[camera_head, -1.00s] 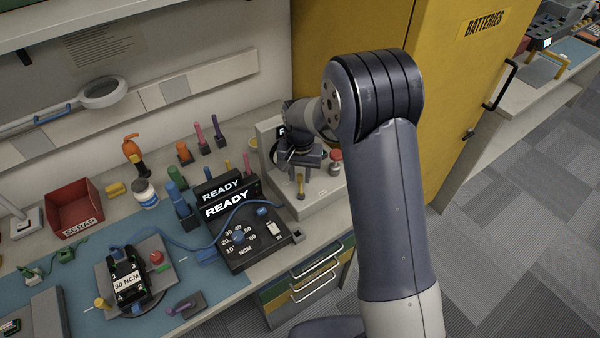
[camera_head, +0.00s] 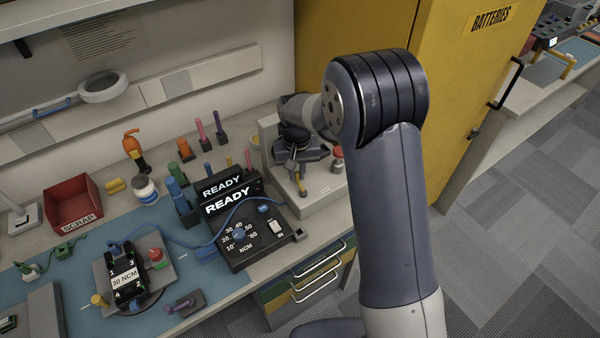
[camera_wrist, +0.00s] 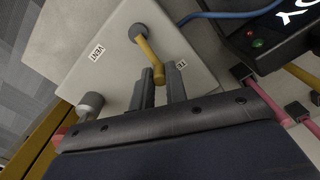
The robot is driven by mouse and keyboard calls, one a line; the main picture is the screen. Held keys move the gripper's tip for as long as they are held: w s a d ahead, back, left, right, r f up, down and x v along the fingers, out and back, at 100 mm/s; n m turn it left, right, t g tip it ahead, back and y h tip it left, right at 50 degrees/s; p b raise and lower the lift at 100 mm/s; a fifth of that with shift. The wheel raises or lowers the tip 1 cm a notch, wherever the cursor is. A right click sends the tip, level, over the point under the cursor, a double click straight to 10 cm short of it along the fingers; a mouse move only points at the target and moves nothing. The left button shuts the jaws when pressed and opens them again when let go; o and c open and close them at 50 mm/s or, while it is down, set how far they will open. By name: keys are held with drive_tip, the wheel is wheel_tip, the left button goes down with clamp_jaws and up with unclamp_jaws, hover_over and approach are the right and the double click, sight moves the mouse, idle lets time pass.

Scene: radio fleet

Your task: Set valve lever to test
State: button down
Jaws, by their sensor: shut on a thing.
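The yellow valve lever (camera_wrist: 148,50) runs from a round grey hub (camera_wrist: 140,32) on a pale housing. In the wrist view its free end lies between the two fingers of my gripper (camera_wrist: 159,78), which is shut on it. A "VENT" label (camera_wrist: 98,52) is on one side of the lever. A partly hidden label starting "TE" (camera_wrist: 181,64) is close to the lever's free end, beside a finger. In the head view my gripper (camera_head: 301,168) is over the lever (camera_head: 302,185), and my arm hides part of the housing (camera_head: 310,205).
A black torque unit reading "READY" (camera_head: 245,235) stands left of the housing, with a blue cable nearby. A red knob (camera_head: 337,155) is right of my gripper. The yellow batteries cabinet (camera_head: 450,80) is close behind my arm. Several upright tools stand at the back left.

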sight(297, 172)
idle(0.3)
drive_tip(key=c, duration=1.4)
unclamp_jaws()
wheel_tip(297, 172, up, 11)
drive_tip(key=b, duration=0.1)
drive_tip(key=shift+f, duration=0.15)
wheel_tip(297, 172, down, 10)
drive_tip(key=shift+f+p, duration=0.2)
drive_tip(key=shift+p, duration=0.35)
drive_tip(key=shift+d+f+m, duration=0.1)
drive_tip(key=shift+f+m, duration=0.05)
drive_tip(key=shift+m, duration=0.15)
